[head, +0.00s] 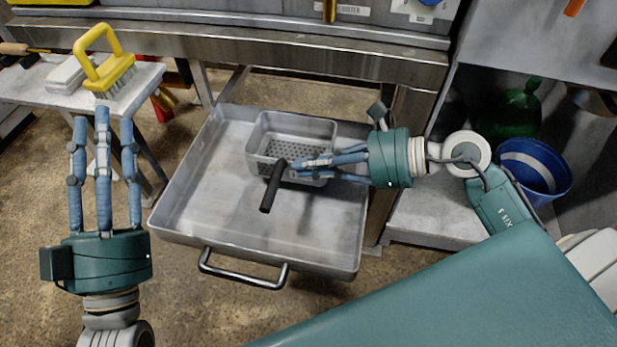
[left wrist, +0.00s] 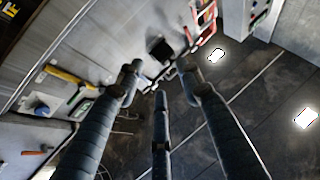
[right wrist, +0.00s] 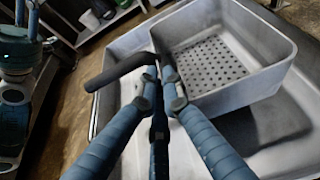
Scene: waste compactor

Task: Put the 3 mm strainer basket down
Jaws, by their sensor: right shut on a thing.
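The strainer basket (head: 300,131) is a grey metal box with a perforated floor and a black handle (head: 272,186). It is over the back part of the large metal tray (head: 190,210); I cannot tell whether it touches the tray floor. My right gripper (head: 296,168) is shut on the basket at the base of its handle. The right wrist view shows the basket (right wrist: 270,50) to the right of the fingers (right wrist: 160,90), with the handle to the left. My left gripper (head: 103,125) is open and empty, fingers spread, left of the tray.
The tray has a front pull handle (head: 240,275) and much bare floor. A yellow-handled brush (head: 105,75) lies on a side bench (head: 30,85). A blue bucket (head: 535,170) and a green bottle (head: 515,110) stand on the right shelf. A steel counter (head: 250,45) runs behind.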

